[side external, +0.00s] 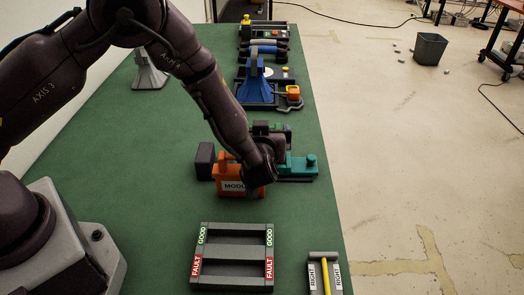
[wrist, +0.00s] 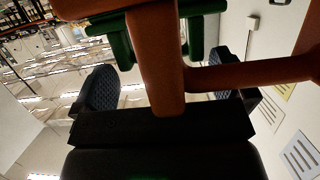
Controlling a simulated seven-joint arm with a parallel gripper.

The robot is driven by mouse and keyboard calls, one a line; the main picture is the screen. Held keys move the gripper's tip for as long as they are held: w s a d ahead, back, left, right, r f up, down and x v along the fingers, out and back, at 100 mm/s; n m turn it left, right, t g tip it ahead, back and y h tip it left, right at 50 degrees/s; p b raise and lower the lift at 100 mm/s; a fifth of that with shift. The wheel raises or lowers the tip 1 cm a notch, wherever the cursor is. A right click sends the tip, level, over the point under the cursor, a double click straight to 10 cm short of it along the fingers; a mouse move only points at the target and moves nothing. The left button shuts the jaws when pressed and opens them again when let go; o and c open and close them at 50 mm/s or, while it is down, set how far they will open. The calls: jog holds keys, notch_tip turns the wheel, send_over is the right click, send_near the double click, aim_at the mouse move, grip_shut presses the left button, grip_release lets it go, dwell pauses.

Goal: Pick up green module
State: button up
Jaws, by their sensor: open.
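The green module (side external: 300,165) sits on the table, right of my wrist in the side view. Part of it is behind the wrist. An orange module (side external: 232,186) with a white label, partly readable as "MODU", stands just left of the wrist. My gripper (wrist: 168,80) is open in the wrist view, its two dark textured fingers apart. An orange bar crosses the space between them in the picture, with green parts (wrist: 122,42) behind it. I cannot tell whether anything touches the fingers. In the side view the wrist mostly hides the fingers.
A dark block (side external: 205,160) stands left of the orange module. A grey tray (side external: 235,253) marked GOOD and FAULT lies in front, with a small rack (side external: 323,256) holding a yellow bar to its right. A blue device (side external: 255,82) stands behind. The table's left side has clear green surface.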

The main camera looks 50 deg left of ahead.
jog(key=x, duration=0.2)
jog(key=shift+w+a, duration=0.2)
jog(key=shift+c, duration=0.5)
jog(key=c, duration=1.1)
